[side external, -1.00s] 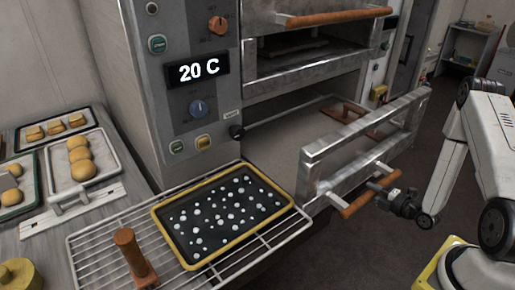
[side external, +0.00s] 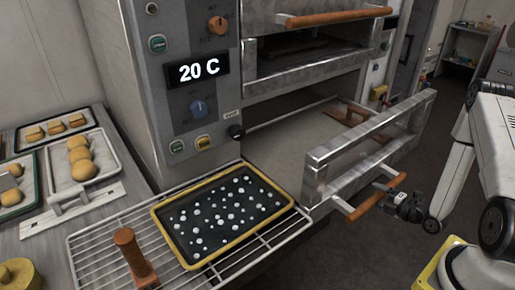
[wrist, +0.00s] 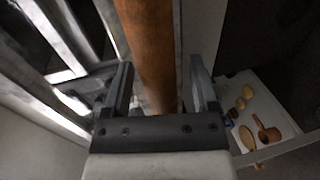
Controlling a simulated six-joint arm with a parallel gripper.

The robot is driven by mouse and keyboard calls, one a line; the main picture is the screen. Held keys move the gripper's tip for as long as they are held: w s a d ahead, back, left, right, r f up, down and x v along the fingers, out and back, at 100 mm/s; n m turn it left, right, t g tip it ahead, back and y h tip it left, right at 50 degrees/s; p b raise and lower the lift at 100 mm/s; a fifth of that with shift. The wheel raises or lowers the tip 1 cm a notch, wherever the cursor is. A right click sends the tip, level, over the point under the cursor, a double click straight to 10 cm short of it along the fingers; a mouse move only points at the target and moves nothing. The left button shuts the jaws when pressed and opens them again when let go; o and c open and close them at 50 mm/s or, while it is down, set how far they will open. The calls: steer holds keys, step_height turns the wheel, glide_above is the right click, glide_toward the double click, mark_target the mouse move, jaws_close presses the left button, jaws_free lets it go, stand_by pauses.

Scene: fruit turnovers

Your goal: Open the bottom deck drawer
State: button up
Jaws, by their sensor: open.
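The bottom deck drawer (side external: 318,181) of the steel oven stands well out from the oven body, its metal front toward the right. Its wooden handle bar (side external: 365,205) runs along the outside of that front. My gripper (side external: 390,200) is at the handle bar in the side view. In the wrist view my gripper (wrist: 162,85) is open, with one finger on each side of the wooden handle bar (wrist: 150,45). I cannot tell whether either finger touches the wood. The inside of the drawer shows a pale deck floor (side external: 290,150).
The upper deck with its wooden handle (side external: 335,17) is above. The control panel (side external: 195,75) reads 20 C. A wire rack (side external: 90,245) holds a dark yellow-rimmed tray (side external: 158,212) left of the drawer. Pastry trays lie at far left. Dark floor (side external: 330,260) is clear in front.

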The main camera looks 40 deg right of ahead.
steer(key=s+a+r+m+g+h, duration=0.1)
steer(key=s+a+m+h, duration=0.1)
steer(key=s+h, duration=0.4)
steer(key=shift+s+a+r+m, duration=0.2)
steer(key=shift+s+a+m, duration=0.1)
steer(key=shift+s+m, duration=0.55)
steer(key=shift+w, duration=0.2)
steer(key=shift+x, duration=3.85)
steer(key=shift+d, duration=0.1)
jaws_close()
